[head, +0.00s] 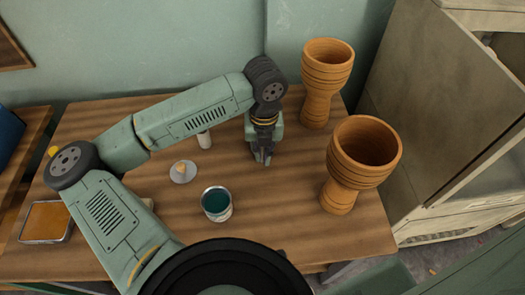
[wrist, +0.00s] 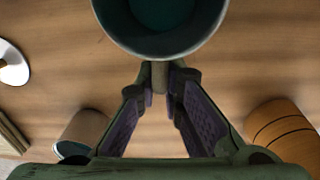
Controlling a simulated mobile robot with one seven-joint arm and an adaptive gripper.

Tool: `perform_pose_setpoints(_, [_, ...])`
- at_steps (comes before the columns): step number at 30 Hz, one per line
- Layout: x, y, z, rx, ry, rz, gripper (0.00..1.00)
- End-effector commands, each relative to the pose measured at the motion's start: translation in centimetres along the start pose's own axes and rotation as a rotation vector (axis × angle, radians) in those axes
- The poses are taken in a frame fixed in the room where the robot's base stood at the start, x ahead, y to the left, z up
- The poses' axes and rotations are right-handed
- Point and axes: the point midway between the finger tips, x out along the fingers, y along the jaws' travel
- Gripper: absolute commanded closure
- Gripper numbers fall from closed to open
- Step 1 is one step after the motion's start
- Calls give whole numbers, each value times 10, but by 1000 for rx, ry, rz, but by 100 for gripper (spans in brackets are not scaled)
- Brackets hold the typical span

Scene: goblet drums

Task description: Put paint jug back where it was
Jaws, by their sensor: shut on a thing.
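The paint jug (wrist: 158,50) fills the top of the wrist view, with a pale rim and dark teal inside. Its short handle (wrist: 160,76) lies between my fingertips. In the head view the jug (head: 279,129) is mostly hidden behind my gripper (head: 262,157), with only green edges showing. My gripper (wrist: 160,88) is shut on the handle, and the jug is on its far side. It is over the back middle of the wooden table (head: 290,225). I cannot tell whether the jug touches the table.
A paint can (head: 216,207) stands nearer, front left of my gripper. A pale disc (head: 183,177) and a pale cylinder (head: 204,139) are to the left. Two brown goblet drums (head: 327,75), (head: 340,195) stand at right. An orange-filled tray (head: 47,221) is far left. The front middle is bare.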

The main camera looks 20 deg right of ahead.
Motion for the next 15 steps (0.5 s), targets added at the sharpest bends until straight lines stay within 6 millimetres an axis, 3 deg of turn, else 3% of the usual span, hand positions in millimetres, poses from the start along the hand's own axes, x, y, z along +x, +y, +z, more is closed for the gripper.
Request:
perform_pose_setpoints(3, [3, 0, 0, 0, -1, 0, 100])
perform_pose_setpoints(4, [2, 0, 0, 0, -1, 0, 90])
perform_pose_setpoints(12, [2, 0, 0, 0, 0, 0, 72])
perform_pose_setpoints(15, [2, 0, 0, 0, 0, 0, 72])
